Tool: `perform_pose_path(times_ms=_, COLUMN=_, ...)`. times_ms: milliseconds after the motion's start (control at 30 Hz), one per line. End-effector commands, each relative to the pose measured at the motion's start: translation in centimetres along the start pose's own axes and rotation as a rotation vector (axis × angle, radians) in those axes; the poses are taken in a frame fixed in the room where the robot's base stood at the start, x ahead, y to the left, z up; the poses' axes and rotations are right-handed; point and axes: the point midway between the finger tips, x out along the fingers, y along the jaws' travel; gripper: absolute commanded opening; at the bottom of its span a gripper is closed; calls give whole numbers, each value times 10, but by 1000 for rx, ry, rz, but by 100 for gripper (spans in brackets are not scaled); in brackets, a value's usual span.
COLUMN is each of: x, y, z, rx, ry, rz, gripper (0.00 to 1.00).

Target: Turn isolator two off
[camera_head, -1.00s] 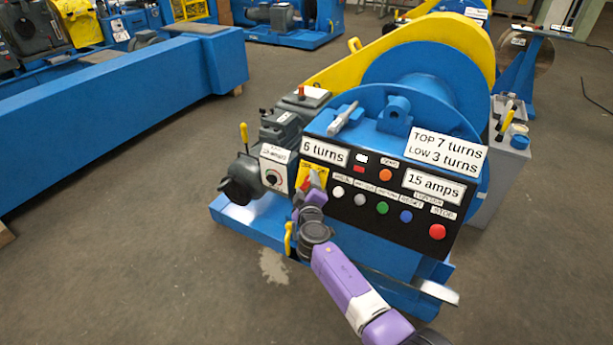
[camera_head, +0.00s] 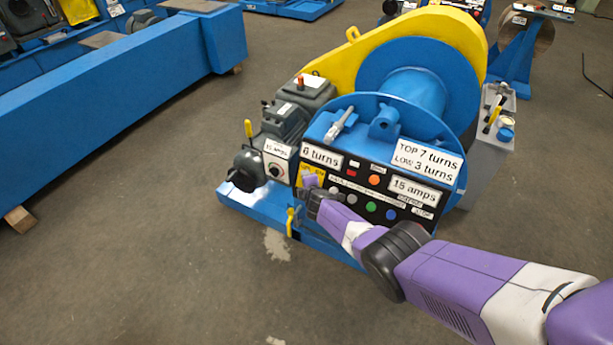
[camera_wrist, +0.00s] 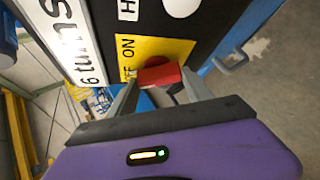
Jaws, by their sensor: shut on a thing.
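A red switch handle (camera_wrist: 160,76) stands on a yellow plate (camera_wrist: 155,48) marked ON and, partly hidden, what looks like OFF. My gripper (camera_wrist: 161,86) is shut on the red handle, with one finger on each side of it in the wrist view. In the head view the yellow plate (camera_head: 318,167) is at the left end of the black control panel, under the "6 turns" label. My gripper (camera_head: 311,184) is in front of it there and hides the handle. The isolator's number cannot be read.
The black panel (camera_head: 352,175) has several coloured buttons right of the plate, close to my arm. A grey box with a knob (camera_head: 277,170) is just left. A yellow-handled lever (camera_head: 290,221) is below. The floor in front is clear.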

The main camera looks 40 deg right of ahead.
Motion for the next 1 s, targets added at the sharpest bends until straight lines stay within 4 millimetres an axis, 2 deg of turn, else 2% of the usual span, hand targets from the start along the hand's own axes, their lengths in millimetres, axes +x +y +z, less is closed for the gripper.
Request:
perform_pose_path(times_ms=33, x=-2, y=5, z=-3, rx=-31, ry=4, rz=-20, gripper=19)
perform_pose_path(times_ms=433, x=1, y=2, z=-2, rx=-212, ry=1, rz=-145, gripper=19)
perform_pose_path(times_ms=1000, x=0, y=3, z=-1, rx=-320, ry=0, rz=-224, gripper=19)
